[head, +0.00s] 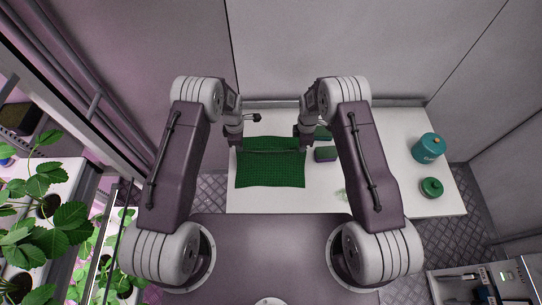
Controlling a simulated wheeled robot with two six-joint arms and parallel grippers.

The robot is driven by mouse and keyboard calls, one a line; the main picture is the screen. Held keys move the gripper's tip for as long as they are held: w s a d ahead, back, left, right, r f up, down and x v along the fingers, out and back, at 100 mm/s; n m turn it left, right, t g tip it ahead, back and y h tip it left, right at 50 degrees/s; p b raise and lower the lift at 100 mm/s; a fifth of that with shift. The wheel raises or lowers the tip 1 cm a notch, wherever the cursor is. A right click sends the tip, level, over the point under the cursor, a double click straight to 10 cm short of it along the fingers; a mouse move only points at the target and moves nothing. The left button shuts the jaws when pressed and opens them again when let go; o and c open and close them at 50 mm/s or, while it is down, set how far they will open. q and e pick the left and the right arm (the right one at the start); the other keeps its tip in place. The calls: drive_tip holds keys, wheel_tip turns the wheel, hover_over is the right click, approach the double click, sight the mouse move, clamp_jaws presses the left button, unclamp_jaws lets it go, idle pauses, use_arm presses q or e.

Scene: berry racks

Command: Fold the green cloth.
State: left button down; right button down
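The green cloth (270,172) lies on the white table, roughly rectangular. A crease or raised edge runs across it near its far side. My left gripper (238,141) is at the cloth's far left corner, and my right gripper (304,140) is at its far right corner. Both point down close to the cloth. Their fingertips are too small and dark to show whether they are open or hold the cloth.
On the white table (390,190), a small green and purple block (325,154) sits just right of the cloth. A teal canister (428,148) and a round green object (431,187) stand at the right. Leafy plants (35,215) fill a rack at the left.

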wheel_tip(320, 180, up, 14)
drive_tip(key=p, duration=1.1)
drive_tip(key=shift+w+f, duration=0.1)
